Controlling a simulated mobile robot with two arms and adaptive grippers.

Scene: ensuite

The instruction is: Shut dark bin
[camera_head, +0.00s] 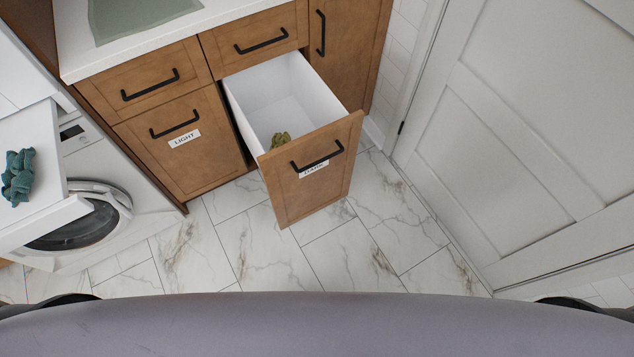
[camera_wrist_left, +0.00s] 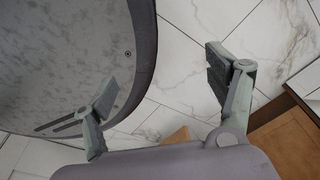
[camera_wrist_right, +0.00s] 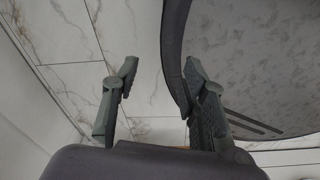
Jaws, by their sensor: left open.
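The dark bin (camera_head: 325,187) is a wooden pull-out drawer with a white inside, and it stands pulled out from the cabinet. Its front has a black handle (camera_head: 317,157) and a label (camera_head: 314,171) partly covered by the handle. My left gripper (camera_wrist_left: 162,72) is open and empty in the left wrist view, low over the tiled floor beside my base. My right gripper (camera_wrist_right: 160,72) is open and empty in the right wrist view, also beside my base. Neither gripper shows in the head view or touches the bin.
The shut LIGHT bin (camera_head: 188,148) is left of the dark bin. A washing machine (camera_head: 95,215) stands at left, with a teal cloth (camera_head: 18,177) on a white surface above it. A white door (camera_head: 520,130) is at right. Tiled floor (camera_head: 265,250) before the bin is clear.

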